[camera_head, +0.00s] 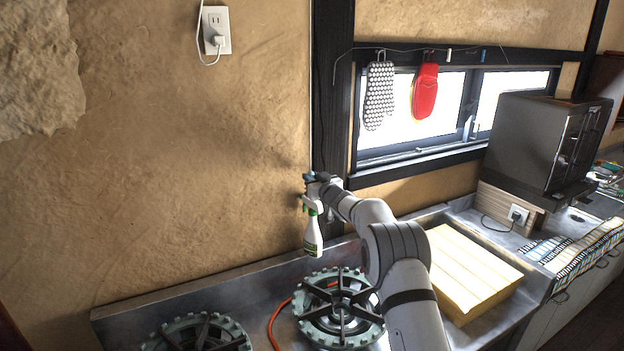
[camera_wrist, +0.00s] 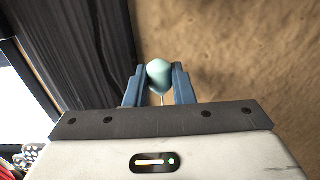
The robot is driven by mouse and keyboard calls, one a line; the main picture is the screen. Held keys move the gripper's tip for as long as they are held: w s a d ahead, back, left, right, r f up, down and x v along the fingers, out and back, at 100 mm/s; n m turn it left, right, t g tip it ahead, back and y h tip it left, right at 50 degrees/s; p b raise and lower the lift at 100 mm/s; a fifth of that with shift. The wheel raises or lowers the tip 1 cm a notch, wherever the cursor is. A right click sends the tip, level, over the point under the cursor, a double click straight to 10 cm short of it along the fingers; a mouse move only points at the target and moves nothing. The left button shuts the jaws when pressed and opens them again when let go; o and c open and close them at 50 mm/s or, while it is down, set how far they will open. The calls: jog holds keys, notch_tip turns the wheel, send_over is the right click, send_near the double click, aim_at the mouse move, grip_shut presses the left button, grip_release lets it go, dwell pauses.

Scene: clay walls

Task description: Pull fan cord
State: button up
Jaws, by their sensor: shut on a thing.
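My gripper (camera_head: 309,178) is in front of the wall, beside the dark vertical post. In the wrist view its two blue fingers (camera_wrist: 159,85) are shut on a small pale teal cord knob (camera_wrist: 160,73). A thin pale line, which looks like the cord, shows below the knob between the fingers. In the head view the knob is too small or hidden to make out clearly. The fan is not seen in either view.
A white and green spray bottle (camera_head: 312,232) is just below my gripper. Stove burners (camera_head: 340,308) and a yellowish stack (camera_head: 470,268) lie on the counter. A dark post (camera_head: 333,90) stands close by. Bare wall (camera_head: 200,150) is at the left.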

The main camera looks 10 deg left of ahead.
jog(key=shift+f+b, duration=0.45)
jog(key=shift+f, duration=0.15)
jog(key=shift+r, duration=0.2)
jog(key=shift+r+p, duration=0.35)
jog(key=shift+p, duration=0.1)
jog(key=o, duration=1.8)
jog(key=shift+c, duration=0.2)
jog(key=shift+s+d, duration=0.1)
